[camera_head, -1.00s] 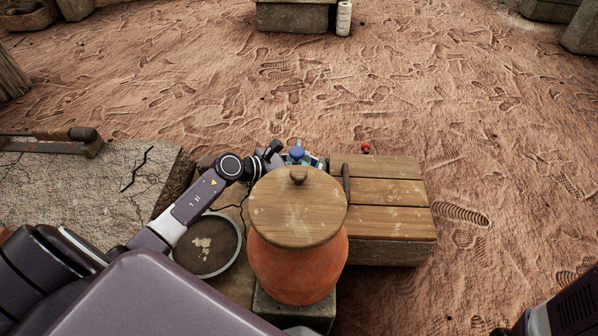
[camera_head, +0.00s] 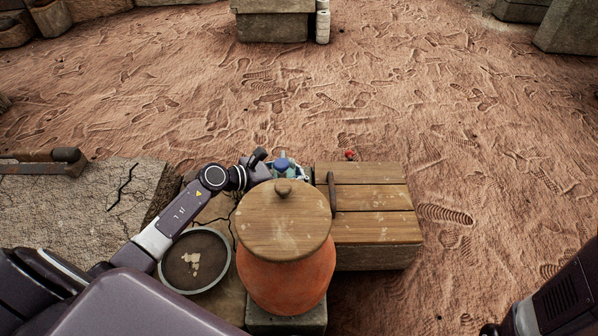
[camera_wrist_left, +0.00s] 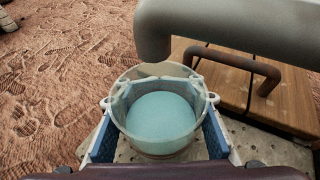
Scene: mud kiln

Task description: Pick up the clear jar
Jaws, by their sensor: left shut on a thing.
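The clear jar (camera_wrist_left: 160,120) is see-through with a pale teal inside or base, and stands between the blue pads of my left gripper (camera_wrist_left: 157,135) in the left wrist view. The gripper is shut on the jar, with a pad at either side. In the head view my left gripper (camera_head: 278,167) is just behind the lidded clay pot, which hides part of it. A small blue piece (camera_head: 282,163) shows there; I cannot tell whether it belongs to the jar. I cannot tell whether the jar is off the surface. My right gripper is out of view.
The orange clay pot (camera_head: 286,275) with its wooden lid (camera_head: 284,225) stands close in front of the gripper. A wooden-topped box (camera_head: 375,200) is to the right, a round pan (camera_head: 180,277) to the left. A thick grey curved bar (camera_wrist_left: 220,22) crosses the wrist view's top right.

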